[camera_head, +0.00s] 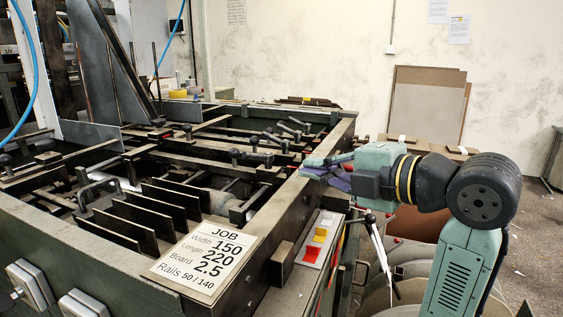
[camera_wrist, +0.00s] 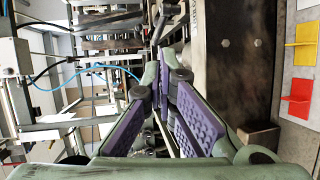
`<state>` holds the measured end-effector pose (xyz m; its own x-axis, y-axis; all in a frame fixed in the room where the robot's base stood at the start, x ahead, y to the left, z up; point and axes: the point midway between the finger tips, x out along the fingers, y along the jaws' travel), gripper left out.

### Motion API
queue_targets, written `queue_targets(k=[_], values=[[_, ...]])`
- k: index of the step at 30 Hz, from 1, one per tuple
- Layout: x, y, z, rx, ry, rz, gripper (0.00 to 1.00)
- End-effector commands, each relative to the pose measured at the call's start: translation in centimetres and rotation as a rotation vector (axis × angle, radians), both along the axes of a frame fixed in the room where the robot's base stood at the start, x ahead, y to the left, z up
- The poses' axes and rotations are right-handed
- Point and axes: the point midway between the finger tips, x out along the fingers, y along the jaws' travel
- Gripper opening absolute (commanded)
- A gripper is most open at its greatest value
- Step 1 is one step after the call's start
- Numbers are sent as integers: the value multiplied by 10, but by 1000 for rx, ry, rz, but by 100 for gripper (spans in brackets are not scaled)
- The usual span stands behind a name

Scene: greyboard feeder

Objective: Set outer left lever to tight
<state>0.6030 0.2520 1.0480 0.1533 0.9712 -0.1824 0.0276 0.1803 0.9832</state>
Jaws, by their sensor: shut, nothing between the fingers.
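The feeder (camera_head: 330,140) has several dark clamp levers with black knobs on its bars. One group of levers (camera_head: 290,129) stands near the right side of the frame, beyond my gripper. Other levers (camera_head: 240,155) sit near the middle, and one (camera_head: 85,185) lies at the left. I cannot tell which is the outer left lever or how tight any is set. My gripper (camera_head: 308,167) is above the feeder's right rail, pointing left, shut and empty. In the wrist view its purple-padded fingers (camera_wrist: 164,62) come together just below a dark lever (camera_wrist: 165,15), apparently apart from it.
A job card (camera_head: 213,252) lies on the near corner of the feeder. A panel with red and yellow switches (camera_head: 318,240) is on the right side, below my gripper. Upright dark plates (camera_head: 150,207) stand inside the frame. A blue hose (camera_head: 32,70) hangs at the left.

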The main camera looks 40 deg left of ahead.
Motion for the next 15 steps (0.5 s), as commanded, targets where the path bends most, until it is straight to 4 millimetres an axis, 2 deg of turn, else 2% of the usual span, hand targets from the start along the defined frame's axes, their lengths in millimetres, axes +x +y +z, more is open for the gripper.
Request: queue_targets(k=[5,15], values=[[2,26,-4,-2,2,6,0],[13,96,-17,-2,3,5,0]])
